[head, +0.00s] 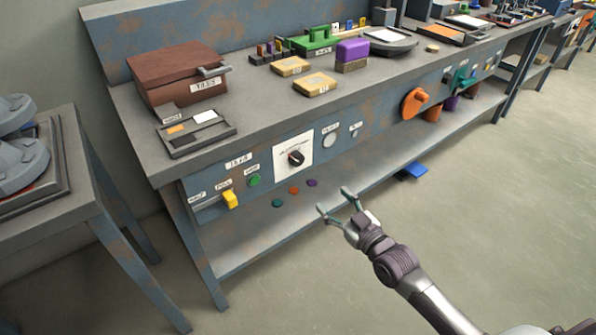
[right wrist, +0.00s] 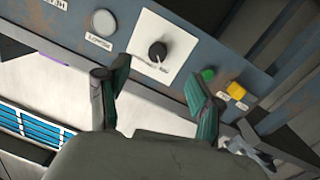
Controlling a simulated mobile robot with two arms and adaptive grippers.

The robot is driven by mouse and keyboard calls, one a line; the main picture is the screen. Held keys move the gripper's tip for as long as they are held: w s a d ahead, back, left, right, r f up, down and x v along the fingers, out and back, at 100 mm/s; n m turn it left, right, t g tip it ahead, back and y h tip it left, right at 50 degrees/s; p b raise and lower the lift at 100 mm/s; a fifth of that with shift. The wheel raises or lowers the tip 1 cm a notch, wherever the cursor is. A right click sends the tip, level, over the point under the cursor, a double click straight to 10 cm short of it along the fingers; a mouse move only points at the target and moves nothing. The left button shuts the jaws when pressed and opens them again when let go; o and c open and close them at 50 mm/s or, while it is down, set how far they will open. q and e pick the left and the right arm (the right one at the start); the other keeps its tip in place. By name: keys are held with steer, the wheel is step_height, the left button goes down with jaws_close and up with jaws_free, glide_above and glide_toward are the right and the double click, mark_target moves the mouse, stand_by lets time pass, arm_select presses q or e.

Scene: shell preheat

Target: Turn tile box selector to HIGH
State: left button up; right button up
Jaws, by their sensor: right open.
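The selector is a black knob (head: 296,158) on a white square plate (head: 281,164) on the front panel of the bench. In the right wrist view the knob (right wrist: 158,51) and its plate (right wrist: 174,38) show ahead of my fingers. A brown tile box (head: 177,74) stands on the bench top above the panel, to the left. My right gripper (head: 334,200) is open and empty, in front of and below the selector, apart from it. In the right wrist view its two green-padded fingers (right wrist: 158,98) are spread. My left gripper is not in view.
A green button (head: 254,181) and a yellow switch (head: 230,199) are left of the knob; a round white dial (head: 330,139) is right. An orange disc (head: 414,103) sticks out farther right. The lower shelf (head: 240,247) juts out below.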

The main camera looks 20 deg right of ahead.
steer(key=r, duration=0.1)
steer(key=b, duration=0.2)
glide_toward(299, 162)
steer(key=w, duration=0.3)
steer(key=shift+t, duration=0.3)
steer(key=x, duration=0.4)
steer(key=shift+a+f+b, duration=0.3)
steer(key=shift+a+b, duration=0.05)
steer(key=shift+a, duration=0.05)
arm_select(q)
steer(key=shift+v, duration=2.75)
arm_select(e)
steer(key=shift+w+a+r, duration=0.1)
steer(key=shift+w+a, duration=0.1)
steer(key=shift+w, duration=0.5)
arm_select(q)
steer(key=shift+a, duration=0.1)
arm_select(e)
steer(key=shift+c, duration=0.3)
steer(key=c, duration=1.1)
